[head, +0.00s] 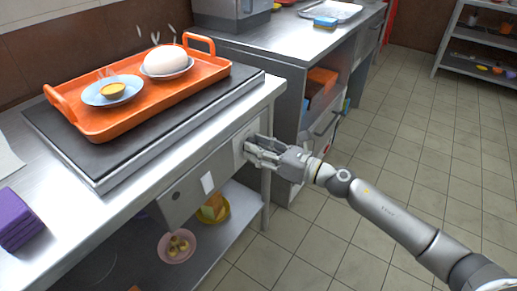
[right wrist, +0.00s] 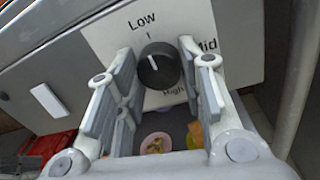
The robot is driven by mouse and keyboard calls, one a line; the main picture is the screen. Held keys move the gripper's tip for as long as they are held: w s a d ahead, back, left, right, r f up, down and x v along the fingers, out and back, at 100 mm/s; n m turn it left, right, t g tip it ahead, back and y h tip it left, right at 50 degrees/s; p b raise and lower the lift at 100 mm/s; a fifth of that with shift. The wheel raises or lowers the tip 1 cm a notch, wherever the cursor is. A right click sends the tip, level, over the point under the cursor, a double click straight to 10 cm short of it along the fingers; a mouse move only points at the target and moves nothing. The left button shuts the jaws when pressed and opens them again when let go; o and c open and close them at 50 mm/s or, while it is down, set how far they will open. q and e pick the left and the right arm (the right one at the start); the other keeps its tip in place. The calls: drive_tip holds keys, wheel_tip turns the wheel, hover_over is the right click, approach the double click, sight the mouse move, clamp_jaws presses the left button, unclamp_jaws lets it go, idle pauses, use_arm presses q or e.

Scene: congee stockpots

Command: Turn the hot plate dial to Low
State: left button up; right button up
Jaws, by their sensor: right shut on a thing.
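The black round dial (right wrist: 160,65) sits on the front panel under the hot plate, on a white label marked Low, Mid and High. Its short white line lies left of the dial's centre and points up, roughly toward the Low tick. The black hot plate (head: 88,168) lies on the steel counter. My right gripper (head: 250,146) is at the panel's right end, its fingers on both sides of the dial, shut on it. In the head view the gripper hides the dial. My left gripper is not in view.
An orange tray (head: 150,118) with a bowl and an egg-like white food on a dish stands on the hot plate. A purple block (head: 17,218) lies on the counter at left. Bowls (head: 176,246) stand on the shelf below. The tiled floor at right is clear.

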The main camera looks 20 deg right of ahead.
drive_tip(key=o, duration=1)
drive_tip(key=shift+v, duration=6)
